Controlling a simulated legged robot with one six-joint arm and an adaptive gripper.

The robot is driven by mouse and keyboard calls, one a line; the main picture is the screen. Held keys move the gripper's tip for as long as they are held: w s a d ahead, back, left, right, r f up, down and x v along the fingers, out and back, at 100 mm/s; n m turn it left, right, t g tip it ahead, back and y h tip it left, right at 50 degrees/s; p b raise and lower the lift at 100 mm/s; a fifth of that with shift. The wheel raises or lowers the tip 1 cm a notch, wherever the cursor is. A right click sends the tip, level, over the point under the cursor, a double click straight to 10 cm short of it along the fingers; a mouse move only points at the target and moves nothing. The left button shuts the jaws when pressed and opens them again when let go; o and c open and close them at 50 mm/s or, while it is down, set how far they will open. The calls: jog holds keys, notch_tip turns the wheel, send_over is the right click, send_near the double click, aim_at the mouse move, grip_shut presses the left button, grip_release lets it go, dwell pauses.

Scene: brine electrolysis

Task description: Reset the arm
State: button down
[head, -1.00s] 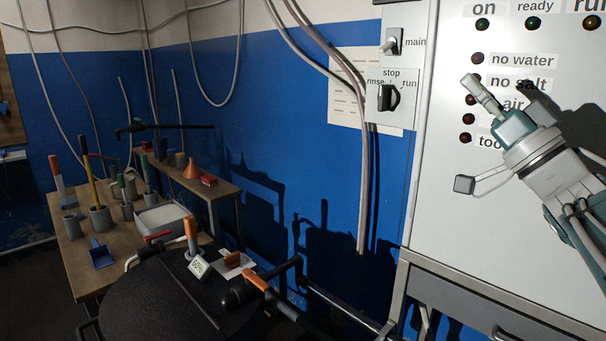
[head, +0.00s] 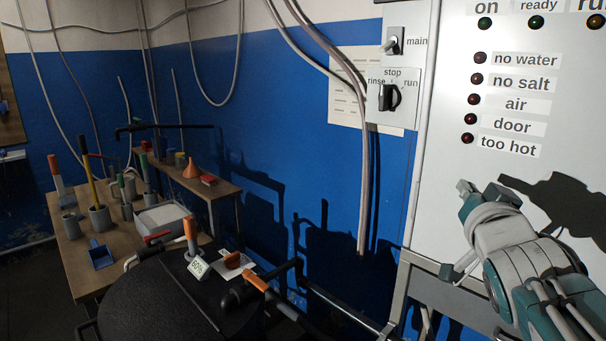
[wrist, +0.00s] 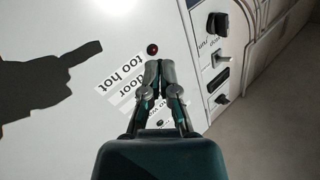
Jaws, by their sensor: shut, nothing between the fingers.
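My arm shows at the lower right of the head view, in front of the white control panel (head: 440,150). In the wrist view my gripper (wrist: 160,66) has its two fingers together at the tips, with nothing held. The tips overlap the panel picture beside the "too hot" label (wrist: 126,70) and just below a dark red lamp (wrist: 152,49). The gap to the panel is hard to judge. In the head view the arm's own wrist hides most of the gripper.
A rotary rinse/stop/run switch (head: 388,97) and a main toggle (head: 393,42) are left of the panel lamps. A wooden table (head: 88,262) with tools and a black round-topped vessel (head: 140,300) stand at left. Loose cables hang along the blue wall.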

jog(key=s+a+f+n+g+y, duration=0.1)
jog(key=s+a+f+g, duration=0.3)
jog(key=f, duration=0.8)
jog(key=s+a+f+n+g+y, duration=0.2)
jog(key=s+a+f+n+g, duration=0.2)
jog(key=s+f+g, duration=0.4)
jog(key=s+a+f, duration=0.1)
jog(key=s+f, duration=0.3)
jog(key=s, duration=0.1)
jog(key=shift+s+f+n+g, duration=0.25)
jog(key=shift+s+n+g, duration=0.05)
jog(key=shift+g, duration=0.1)
